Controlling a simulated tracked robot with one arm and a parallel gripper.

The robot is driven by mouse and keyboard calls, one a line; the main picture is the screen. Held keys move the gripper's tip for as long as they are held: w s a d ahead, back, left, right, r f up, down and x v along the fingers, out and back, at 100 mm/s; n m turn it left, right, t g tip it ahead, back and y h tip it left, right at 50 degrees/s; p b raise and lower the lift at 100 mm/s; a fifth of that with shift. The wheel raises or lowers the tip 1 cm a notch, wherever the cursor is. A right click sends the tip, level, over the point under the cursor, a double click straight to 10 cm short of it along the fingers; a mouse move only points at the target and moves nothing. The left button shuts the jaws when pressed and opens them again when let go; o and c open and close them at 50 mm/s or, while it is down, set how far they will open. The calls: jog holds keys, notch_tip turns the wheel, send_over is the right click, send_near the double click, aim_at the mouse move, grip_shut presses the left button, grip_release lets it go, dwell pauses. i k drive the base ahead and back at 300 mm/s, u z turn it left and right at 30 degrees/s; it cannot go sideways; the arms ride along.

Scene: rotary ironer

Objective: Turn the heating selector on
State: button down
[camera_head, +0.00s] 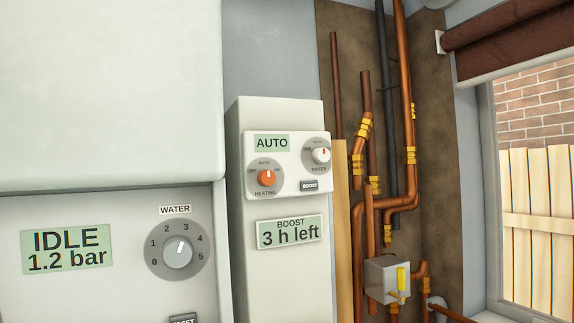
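The heating selector (266,178) is an orange-red knob on a round grey dial at the lower left of a white control panel (288,183). Its dial is marked OFF on the left, AUTO at the top and ON on the right, with HEATING below. Its pointer is too small to read surely. A green display (272,143) above it reads AUTO. My gripper is not in view.
The water selector (320,155), a white knob, and a BOOST button (309,186) sit close by on the right. A second display (290,231) reads "BOOST 3 h left". The white boiler (105,90) stands left, copper pipes (403,110) right.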

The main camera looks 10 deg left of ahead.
aim_at(265, 177)
jog(key=u, duration=1.2)
jog(key=k, duration=1.05)
jog(key=z, duration=0.75)
jog(key=i, duration=1)
jog(key=u, duration=0.1)
